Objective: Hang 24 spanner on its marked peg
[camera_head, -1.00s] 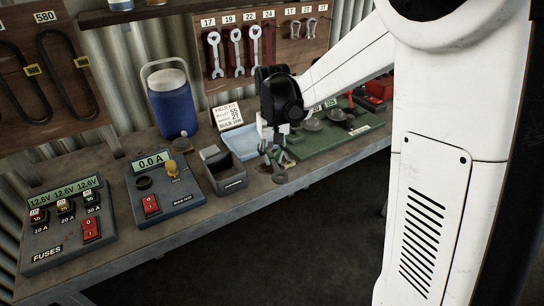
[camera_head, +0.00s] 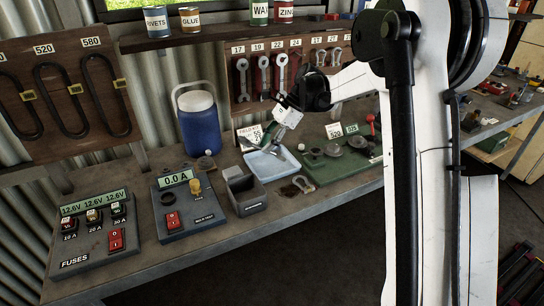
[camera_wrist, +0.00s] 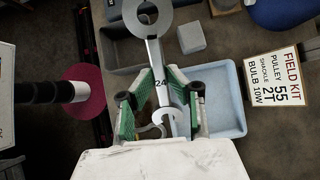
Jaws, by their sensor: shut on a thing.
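The 24 spanner (camera_wrist: 157,60) is a grey steel wrench with a ring end and "24" on its shank. In the wrist view it lies between the green-padded fingers of my gripper (camera_wrist: 160,95), which is shut on its shank. The ring end points away from my gripper, and the open jaw is back between the fingers. In the head view my gripper (camera_head: 268,132) tilts down to the left above the blue tray, and the spanner is too small to see clearly. The brown peg board (camera_head: 250,105) holds spanners under 17, 19 and 22; the 24 label (camera_head: 296,43) is to their right.
A blue jug (camera_head: 199,125) stands left of the peg board. A FIELD KIT card (camera_wrist: 277,77) stands by the tray. A shelf with cans overhangs the board.

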